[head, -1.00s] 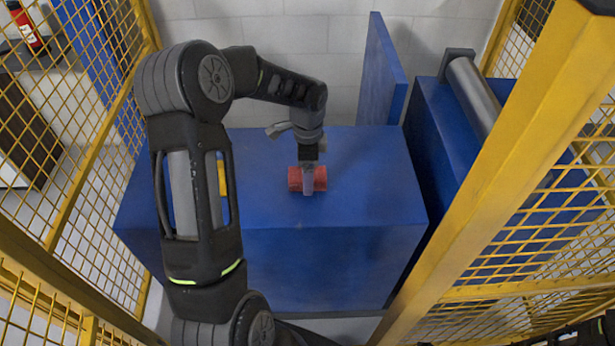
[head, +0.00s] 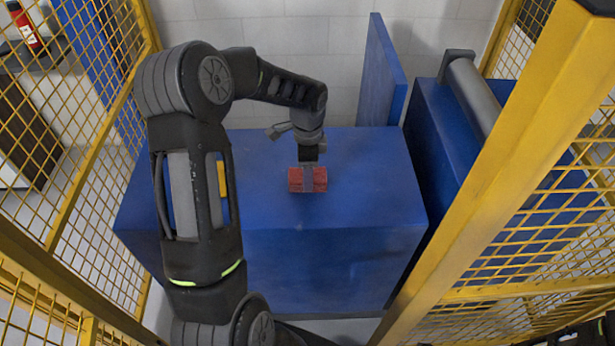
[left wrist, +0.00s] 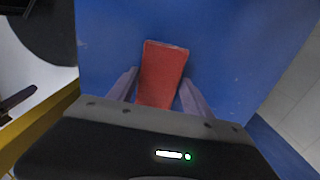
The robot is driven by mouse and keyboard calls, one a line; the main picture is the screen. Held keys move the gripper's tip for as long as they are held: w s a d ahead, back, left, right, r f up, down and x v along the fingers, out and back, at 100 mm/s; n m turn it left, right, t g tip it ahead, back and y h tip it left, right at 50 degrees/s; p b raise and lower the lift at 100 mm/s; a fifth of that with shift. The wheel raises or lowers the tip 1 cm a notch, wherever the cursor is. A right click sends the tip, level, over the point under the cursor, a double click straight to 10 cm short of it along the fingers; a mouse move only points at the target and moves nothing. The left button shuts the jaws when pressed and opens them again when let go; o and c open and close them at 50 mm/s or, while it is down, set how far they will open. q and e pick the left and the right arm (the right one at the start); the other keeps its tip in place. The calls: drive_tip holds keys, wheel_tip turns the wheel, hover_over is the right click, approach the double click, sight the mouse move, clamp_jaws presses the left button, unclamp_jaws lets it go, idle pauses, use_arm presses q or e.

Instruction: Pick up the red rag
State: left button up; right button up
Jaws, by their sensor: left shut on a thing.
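The red rag (head: 295,180) is a small red block-like bundle on top of the blue box-shaped stand (head: 260,212). My left gripper (head: 308,185) points down over it and is shut on its middle, with red showing on both sides. In the left wrist view the rag (left wrist: 163,70) lies between the two fingers of the left gripper (left wrist: 160,98), its far end sticking out beyond them. I cannot tell whether the rag is clear of the blue top. My right gripper is not in view.
A blue upright panel (head: 383,70) stands at the back right of the stand. A grey roller (head: 471,95) lies on another blue unit to the right. Yellow mesh fencing (head: 490,170) closes in both sides.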

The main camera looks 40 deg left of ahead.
sight(320, 176)
use_arm(q)
drive_tip(key=shift+r, duration=0.15)
wheel_tip(320, 176, up, 10)
drive_tip(key=b, duration=0.1)
idle(0.3)
idle(0.8)
drive_tip(key=w+d+f+n, duration=0.1)
drive_tip(key=w+d+n, duration=0.1)
drive_tip(key=d+n, duration=0.3)
drive_tip(key=w+d+f+n, duration=0.1)
drive_tip(key=d+n, duration=0.4)
drive_tip(key=d, duration=0.7)
drive_tip(key=shift+w+d+f+n, duration=0.25)
drive_tip(key=shift+w+f+n, duration=0.05)
drive_tip(key=shift+w, duration=0.2)
